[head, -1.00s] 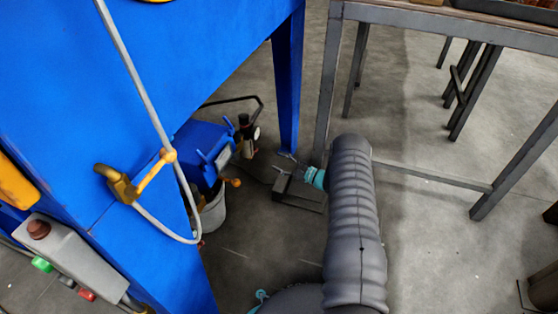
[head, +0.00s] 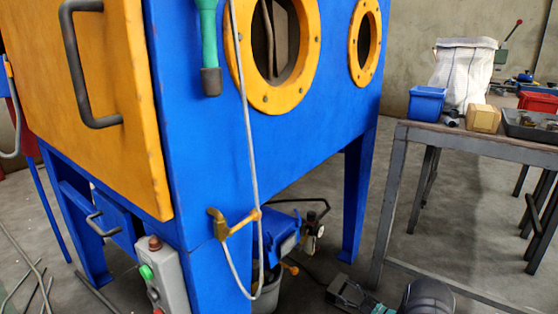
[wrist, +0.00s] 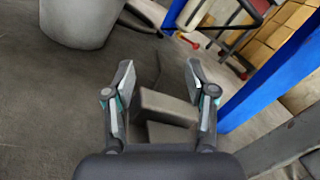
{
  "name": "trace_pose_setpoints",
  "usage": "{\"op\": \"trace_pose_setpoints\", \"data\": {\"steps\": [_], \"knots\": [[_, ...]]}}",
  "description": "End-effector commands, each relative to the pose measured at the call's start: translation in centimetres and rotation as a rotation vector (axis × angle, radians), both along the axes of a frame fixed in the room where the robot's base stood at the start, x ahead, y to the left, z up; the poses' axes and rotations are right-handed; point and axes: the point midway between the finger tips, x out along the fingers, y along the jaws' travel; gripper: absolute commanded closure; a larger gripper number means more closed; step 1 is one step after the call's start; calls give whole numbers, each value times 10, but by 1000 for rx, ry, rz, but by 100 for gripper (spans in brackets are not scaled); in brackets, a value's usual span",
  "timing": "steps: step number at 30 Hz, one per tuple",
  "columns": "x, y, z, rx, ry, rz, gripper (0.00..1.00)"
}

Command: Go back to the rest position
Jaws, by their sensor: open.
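My gripper (wrist: 160,82) is open in the wrist view, its two fingers spread apart with nothing held between them. A grey foot-pedal-like block (wrist: 168,106) shows between and beyond the fingers, on the floor; the gap to it is hard to tell. In the head view, the same block (head: 348,293) lies on the floor by the blue cabinet's leg. My dark arm is at the bottom edge there, with a bit of teal beside the block; the fingers are not clear in that view.
The blue blasting cabinet (head: 210,150) with its orange door (head: 130,150) fills the left and middle. A bucket (wrist: 82,22) stands under it. A metal table (head: 470,142) at the right holds a blue bin (head: 427,103) and a cardboard box (head: 483,118). Grey floor lies between.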

Motion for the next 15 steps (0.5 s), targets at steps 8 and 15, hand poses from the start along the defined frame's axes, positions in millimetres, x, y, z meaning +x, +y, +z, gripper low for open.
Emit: {"op": "trace_pose_setpoints", "data": {"steps": [8, 15], "knots": [[-15, 12, -25, -41, 101, 65, 44], [-52, 33, -57, -85, 220, 168, 44]]}}
